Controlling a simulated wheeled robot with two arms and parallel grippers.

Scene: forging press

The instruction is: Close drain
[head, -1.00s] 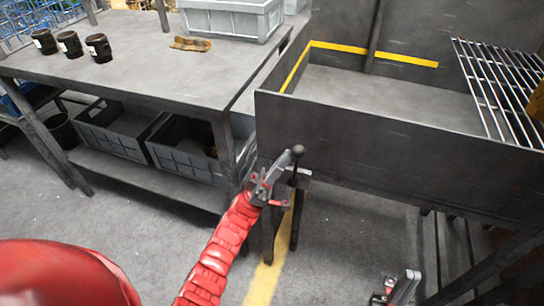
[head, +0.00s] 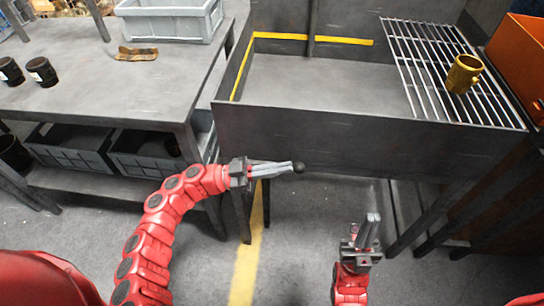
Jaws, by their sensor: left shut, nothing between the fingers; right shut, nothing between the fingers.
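The drain lever's black ball knob (head: 299,167) shows below the front wall of the grey metal trough (head: 330,135). My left gripper (head: 288,168) is shut and points right, its fingertips at the knob, touching it or just in front of it. The lever's rod is mostly hidden by the fingers, so I cannot tell its exact angle. The drain opening itself is not visible. My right gripper (head: 372,218) is shut and empty, pointing up, below the trough and apart from the lever.
A wire rack (head: 415,75) lies over the trough's right part, with a brass-coloured mug (head: 463,74) on it. A workbench (head: 130,88) with black cups (head: 42,72) and a grey crate (head: 170,20) stands at left. An orange bin (head: 520,60) is at far right. The floor in front is free.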

